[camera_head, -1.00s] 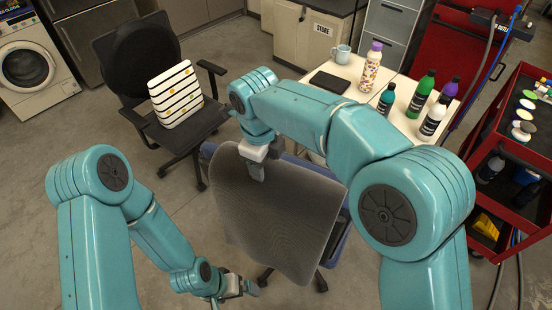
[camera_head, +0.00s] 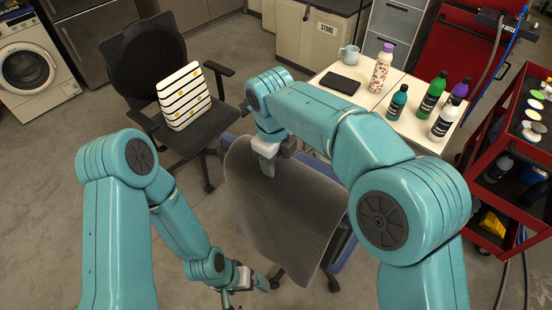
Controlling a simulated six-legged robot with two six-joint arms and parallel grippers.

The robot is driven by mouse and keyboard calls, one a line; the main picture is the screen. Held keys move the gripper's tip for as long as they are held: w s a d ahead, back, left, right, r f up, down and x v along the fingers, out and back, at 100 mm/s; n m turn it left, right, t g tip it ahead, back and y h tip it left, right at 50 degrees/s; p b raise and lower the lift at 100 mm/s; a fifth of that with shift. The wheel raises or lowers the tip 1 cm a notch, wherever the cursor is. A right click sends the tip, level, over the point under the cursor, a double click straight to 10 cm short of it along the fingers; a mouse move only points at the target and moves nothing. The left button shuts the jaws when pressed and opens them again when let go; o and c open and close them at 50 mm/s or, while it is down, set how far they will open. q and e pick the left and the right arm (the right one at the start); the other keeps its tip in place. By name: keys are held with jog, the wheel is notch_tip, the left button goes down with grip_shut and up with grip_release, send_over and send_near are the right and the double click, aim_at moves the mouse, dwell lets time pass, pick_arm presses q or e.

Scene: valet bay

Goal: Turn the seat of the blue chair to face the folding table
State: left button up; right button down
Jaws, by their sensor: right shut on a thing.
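The blue chair stands in front of me, with its grey mesh backrest (camera_head: 285,220) toward me and a strip of its blue seat (camera_head: 343,248) showing behind it. My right gripper (camera_head: 268,165) is shut on the top edge of the backrest, near its upper left corner. My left gripper (camera_head: 245,284) is low, left of the chair's base; whether its fingers are open is too small to tell. The white folding table (camera_head: 362,88) stands beyond the chair to the right. Much of the seat is hidden by the backrest and my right arm.
A black office chair (camera_head: 190,137) with a striped cushion (camera_head: 183,96) stands at the back left. The table bears several bottles, a mug (camera_head: 349,54) and a black tablet (camera_head: 340,83). A red cart (camera_head: 498,195) stands at the right. The floor at left is clear.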

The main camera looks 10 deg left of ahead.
jog(key=shift+f, duration=0.1)
dwell(0.4)
jog(key=c, duration=0.5)
grip_release()
jog(key=shift+c, duration=0.2)
jog(key=shift+o, duration=0.8)
jog(key=shift+d, duration=0.1)
